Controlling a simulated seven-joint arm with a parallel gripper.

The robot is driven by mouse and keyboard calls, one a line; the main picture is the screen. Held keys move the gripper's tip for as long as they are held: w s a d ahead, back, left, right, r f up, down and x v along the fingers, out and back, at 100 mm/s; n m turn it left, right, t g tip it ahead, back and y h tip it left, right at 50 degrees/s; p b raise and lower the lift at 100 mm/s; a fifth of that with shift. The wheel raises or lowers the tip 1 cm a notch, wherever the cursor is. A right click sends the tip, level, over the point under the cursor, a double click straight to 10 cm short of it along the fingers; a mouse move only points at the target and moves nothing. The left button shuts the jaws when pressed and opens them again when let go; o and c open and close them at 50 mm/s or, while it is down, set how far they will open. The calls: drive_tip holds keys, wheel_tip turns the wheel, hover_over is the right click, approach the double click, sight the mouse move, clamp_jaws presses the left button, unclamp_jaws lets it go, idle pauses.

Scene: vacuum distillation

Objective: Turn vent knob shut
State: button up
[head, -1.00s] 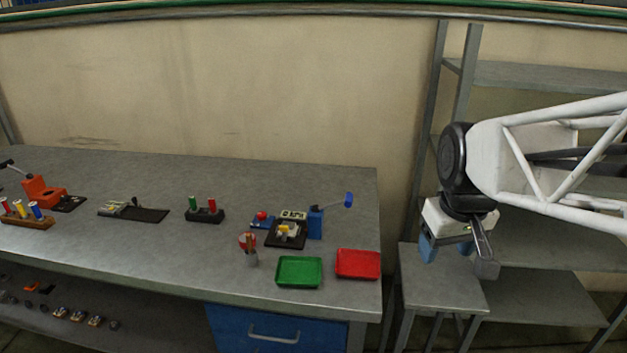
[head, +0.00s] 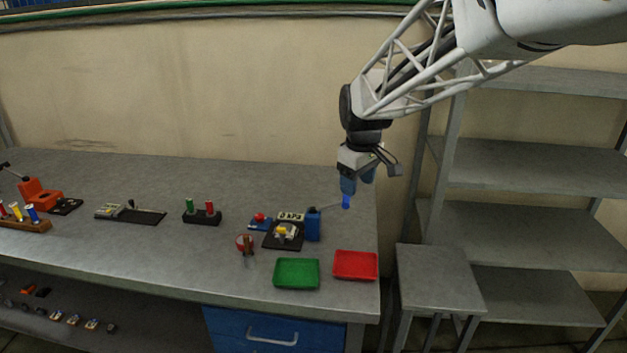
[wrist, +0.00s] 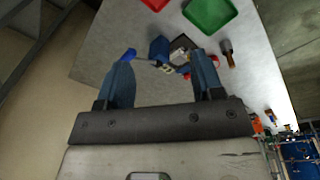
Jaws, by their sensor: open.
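My gripper (head: 358,184) is open and empty above the right end of the bench, with its blue fingers pointing down. The tip of a blue-handled lever (head: 346,202) shows just below the fingers; I cannot tell if they touch. The lever joins a blue box (head: 313,225) beside a black-based device with a yellow knob (head: 282,231). A red knob (head: 260,217) on a blue base stands left of it. Which knob is the vent knob cannot be told. In the wrist view, the blue handle (wrist: 129,54) is by the left fingertip and the box (wrist: 159,47) lies between the fingers.
A green tray (head: 297,273) and a red tray (head: 356,265) lie at the bench's front right. A black block with green and red pegs (head: 202,215) is further left. A low stool (head: 439,275) and shelves stand right.

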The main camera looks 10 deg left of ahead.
drive_tip(key=w+a+f+n, duration=0.2)
drive_tip(key=w+a+f, duration=0.1)
drive_tip(key=w+a, duration=0.35)
drive_tip(key=w+a+f+n, duration=0.3)
drive_tip(key=w+a+f, duration=0.15)
drive_tip(key=a, duration=0.35)
drive_tip(key=n+g, duration=0.1)
drive_tip(key=n, duration=0.3)
hover_over(260, 215)
drive_tip(key=f, duration=1)
drive_tip(key=shift+s+d, duration=0.15)
drive_tip(key=shift+d, duration=0.25)
drive_tip(key=shift+a+f+n, duration=0.3)
drive_tip(key=shift+a+f, duration=0.1)
drive_tip(key=shift+a, duration=0.1)
drive_tip(key=shift+f, duration=3.9)
